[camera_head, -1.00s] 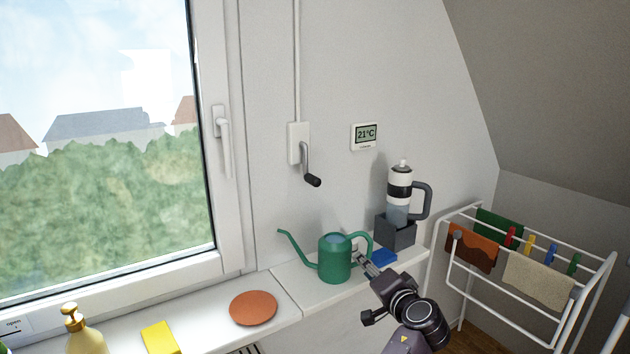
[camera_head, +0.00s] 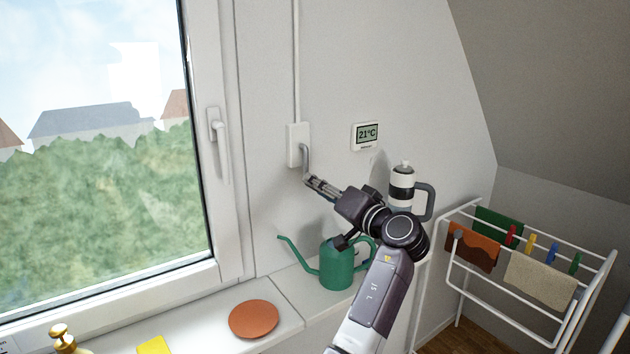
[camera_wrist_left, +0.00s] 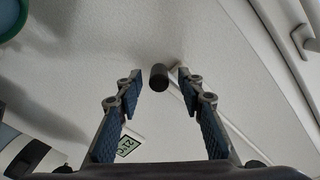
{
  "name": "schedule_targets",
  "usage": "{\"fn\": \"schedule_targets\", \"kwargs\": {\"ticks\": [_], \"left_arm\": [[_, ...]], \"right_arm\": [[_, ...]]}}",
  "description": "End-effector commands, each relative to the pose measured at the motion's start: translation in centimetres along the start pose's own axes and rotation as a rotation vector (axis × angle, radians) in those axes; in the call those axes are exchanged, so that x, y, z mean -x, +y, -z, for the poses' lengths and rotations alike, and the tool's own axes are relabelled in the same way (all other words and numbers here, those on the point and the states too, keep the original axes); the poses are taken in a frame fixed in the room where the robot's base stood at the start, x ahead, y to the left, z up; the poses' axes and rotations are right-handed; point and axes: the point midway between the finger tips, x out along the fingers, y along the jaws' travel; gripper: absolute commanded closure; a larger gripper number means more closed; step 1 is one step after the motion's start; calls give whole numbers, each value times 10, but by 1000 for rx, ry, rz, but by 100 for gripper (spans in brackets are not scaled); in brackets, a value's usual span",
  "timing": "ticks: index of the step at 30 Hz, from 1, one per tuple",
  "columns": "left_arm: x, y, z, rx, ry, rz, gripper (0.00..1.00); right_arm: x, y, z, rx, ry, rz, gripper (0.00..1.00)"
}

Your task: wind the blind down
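The blind's winder is a white box (camera_head: 298,145) on the wall right of the window, with a cord or rod running up from it. Its grey crank arm (camera_head: 304,160) hangs down from the box. The dark crank knob (camera_wrist_left: 158,76) shows in the left wrist view, between the tips of my open left gripper, with a gap to both fingers. In the head view my left gripper (camera_head: 316,185) is at the crank's lower end and hides the knob. No blind shows across the visible glass. My right gripper is not in view.
A green watering can (camera_head: 337,268) stands on the sill below my left arm. A white and black flask (camera_head: 401,187) stands behind the arm. A thermostat (camera_head: 366,135) is on the wall, right of the winder. The window handle (camera_head: 218,145) is to the left. A drying rack (camera_head: 470,290) stands right.

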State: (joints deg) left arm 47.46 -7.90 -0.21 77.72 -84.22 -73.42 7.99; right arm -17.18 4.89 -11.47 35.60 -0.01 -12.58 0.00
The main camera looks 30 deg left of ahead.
Motion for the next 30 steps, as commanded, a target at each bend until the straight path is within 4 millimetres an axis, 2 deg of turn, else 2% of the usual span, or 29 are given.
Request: {"fn": "schedule_targets", "kwargs": {"ticks": [3,6,14,24,30], "left_arm": [[-14,-1,1,-3,0,0,65],[-19,0,0,-1,0,-2,65],[-20,1,0,0,1,-2,65],[-20,1,0,-1,1,-2,100],[-20,1,0,-1,1,-3,100]], "right_arm": [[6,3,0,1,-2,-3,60],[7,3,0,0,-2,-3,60],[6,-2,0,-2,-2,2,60],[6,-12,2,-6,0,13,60],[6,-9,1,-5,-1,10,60]]}}
